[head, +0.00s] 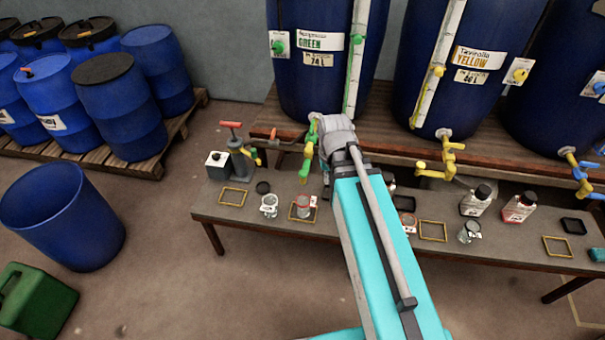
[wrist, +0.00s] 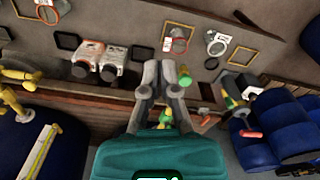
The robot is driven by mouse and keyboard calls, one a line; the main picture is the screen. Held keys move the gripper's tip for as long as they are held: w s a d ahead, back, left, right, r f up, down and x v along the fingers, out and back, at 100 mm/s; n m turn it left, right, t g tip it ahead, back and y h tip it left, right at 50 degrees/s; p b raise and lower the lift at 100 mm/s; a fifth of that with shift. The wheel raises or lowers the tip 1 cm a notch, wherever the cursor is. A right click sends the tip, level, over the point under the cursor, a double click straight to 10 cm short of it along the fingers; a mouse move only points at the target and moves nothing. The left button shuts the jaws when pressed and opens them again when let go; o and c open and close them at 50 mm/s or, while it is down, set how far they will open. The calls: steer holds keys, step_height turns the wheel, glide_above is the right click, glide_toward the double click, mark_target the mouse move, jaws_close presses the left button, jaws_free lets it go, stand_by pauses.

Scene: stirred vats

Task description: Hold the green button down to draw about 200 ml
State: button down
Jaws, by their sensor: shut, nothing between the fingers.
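The blue vat (head: 305,85) labelled GREEN stands on the raised shelf. A round green button (head: 278,43) sits on a white plate on its left side. Its green tap (head: 310,140) hangs over the bench and shows partly in the wrist view, beside and behind my fingers (wrist: 185,78). In the head view my arm hides the fingers.
The YELLOW vat (head: 455,60) and its yellow tap (head: 450,155) stand to the right. A red-handled device (head: 238,155) stands left on the bench (head: 265,228). The floor at lower left is partly free.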

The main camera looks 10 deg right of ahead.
mark_target(303, 173)
steer(key=w+a+m, duration=0.1)
steer(key=w+a, duration=0.1)
steer(key=w, duration=0.7)
steer(key=w+a+m, duration=0.2)
steer(key=w+a, duration=0.1)
steer(key=w, duration=0.6)
steer(key=shift+f+b, duration=0.35)
steer(key=shift+f, duration=0.2)
step_height(303, 173, down, 14)
steer(key=b, duration=1.4)
steer(key=shift+r, duration=0.2)
steer(key=shift+f+b, duration=0.8)
steer(key=shift+s+f+b, duration=0.1)
steer(key=shift+f+b, duration=0.15)
steer(key=shift+b, duration=0.05)
steer(key=shift+s+f, duration=0.15)
steer(key=shift+s, duration=0.1)
stand_by(2.1)
